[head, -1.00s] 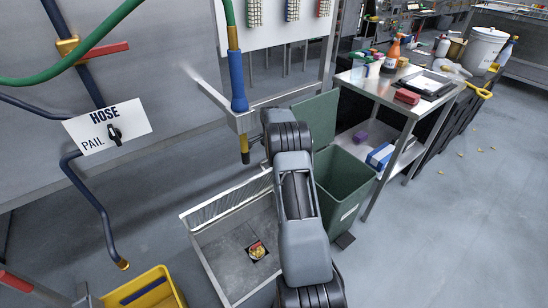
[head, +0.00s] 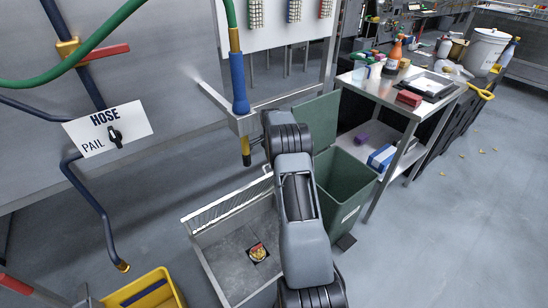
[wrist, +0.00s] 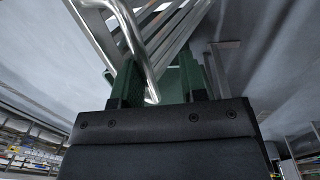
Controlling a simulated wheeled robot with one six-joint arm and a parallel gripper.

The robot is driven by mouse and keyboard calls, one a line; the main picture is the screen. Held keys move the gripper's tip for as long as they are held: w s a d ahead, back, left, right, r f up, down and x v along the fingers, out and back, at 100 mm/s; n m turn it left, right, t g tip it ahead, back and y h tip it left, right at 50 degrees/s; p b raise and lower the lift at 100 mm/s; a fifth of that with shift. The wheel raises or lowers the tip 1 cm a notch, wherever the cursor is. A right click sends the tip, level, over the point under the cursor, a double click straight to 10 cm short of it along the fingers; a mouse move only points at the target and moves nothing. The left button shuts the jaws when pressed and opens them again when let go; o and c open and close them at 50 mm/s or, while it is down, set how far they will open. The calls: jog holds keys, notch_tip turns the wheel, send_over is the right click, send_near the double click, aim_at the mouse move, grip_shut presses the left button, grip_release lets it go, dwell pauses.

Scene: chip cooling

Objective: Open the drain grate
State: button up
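The drain grate (head: 232,206) is a silver slatted panel along the back of the metal floor basin (head: 225,262). It looks raised on edge, and the basin floor in front of it is uncovered. Its bent bar handle (head: 266,174) shows at the right end, beside my arm. In the wrist view, the grate's slats (wrist: 178,30) slope across the top, and the handle (wrist: 138,45) curves down between the fingers of my gripper (wrist: 160,90). The fingers stand apart with a gap around the handle. In the head view my arm hides the gripper.
Food scraps (head: 258,252) lie at the drain in the basin floor. A green bin (head: 345,185) with its lid up stands right of my arm, close to a metal cart (head: 385,95). A yellow bucket (head: 150,292) is at the lower left. The floor at right is mostly clear.

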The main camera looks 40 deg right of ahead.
jog(key=shift+r, duration=0.1)
notch_tip(320, 180, up, 14)
jog(key=w+p, duration=0.1)
jog(key=shift+f+p, duration=0.2)
jog(key=shift+p, duration=0.15)
dwell(0.7)
